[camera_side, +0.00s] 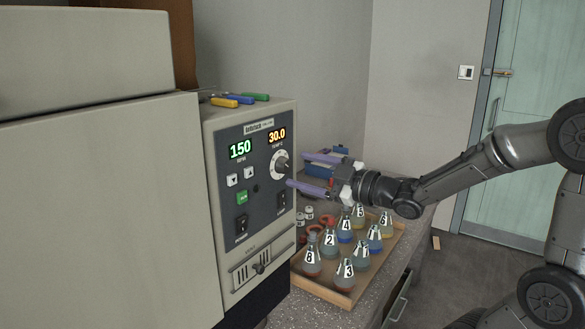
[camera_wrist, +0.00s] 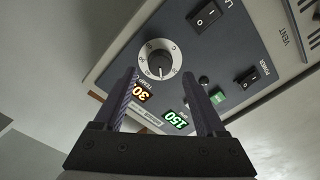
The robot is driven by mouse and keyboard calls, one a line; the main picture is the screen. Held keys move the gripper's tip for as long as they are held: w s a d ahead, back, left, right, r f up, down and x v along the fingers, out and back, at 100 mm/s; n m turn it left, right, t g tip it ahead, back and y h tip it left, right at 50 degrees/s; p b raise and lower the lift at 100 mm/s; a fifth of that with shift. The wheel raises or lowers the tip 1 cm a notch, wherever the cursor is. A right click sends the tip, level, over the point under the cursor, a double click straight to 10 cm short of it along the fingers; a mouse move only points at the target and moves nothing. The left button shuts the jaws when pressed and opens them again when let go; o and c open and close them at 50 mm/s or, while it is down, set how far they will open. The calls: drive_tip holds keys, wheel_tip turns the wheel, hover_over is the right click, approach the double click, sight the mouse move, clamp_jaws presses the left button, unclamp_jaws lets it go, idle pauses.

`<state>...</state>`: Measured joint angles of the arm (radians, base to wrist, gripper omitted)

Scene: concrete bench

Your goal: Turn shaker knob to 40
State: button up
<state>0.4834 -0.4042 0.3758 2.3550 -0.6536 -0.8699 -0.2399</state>
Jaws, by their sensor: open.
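The shaker's front panel (camera_side: 235,193) faces right in the side view. Its white temperature knob (camera_side: 280,164) has a dark centre and a numbered dial, and it shows in the wrist view (camera_wrist: 159,64) above and between the fingers. The orange temperature display (camera_side: 277,135) reads 30.0. The green display (camera_side: 240,149) reads 150. My gripper (camera_side: 312,173) is open and empty, its two purple fingers pointing at the panel a little to the right of the knob. In the wrist view the open fingers (camera_wrist: 165,98) stand apart, and neither appears to touch the knob.
A wooden tray (camera_side: 322,292) with several numbered flasks stands on the bench below my gripper. Rocker switches (camera_side: 241,225) and a lower vent slider (camera_side: 258,268) are on the panel. Coloured-handled tools (camera_side: 238,99) lie on top of the shaker. A large beige cabinet (camera_side: 100,210) is at left.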

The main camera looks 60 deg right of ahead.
sight(288, 166)
drive_tip(key=shift+w, duration=1.75)
clamp_jaws()
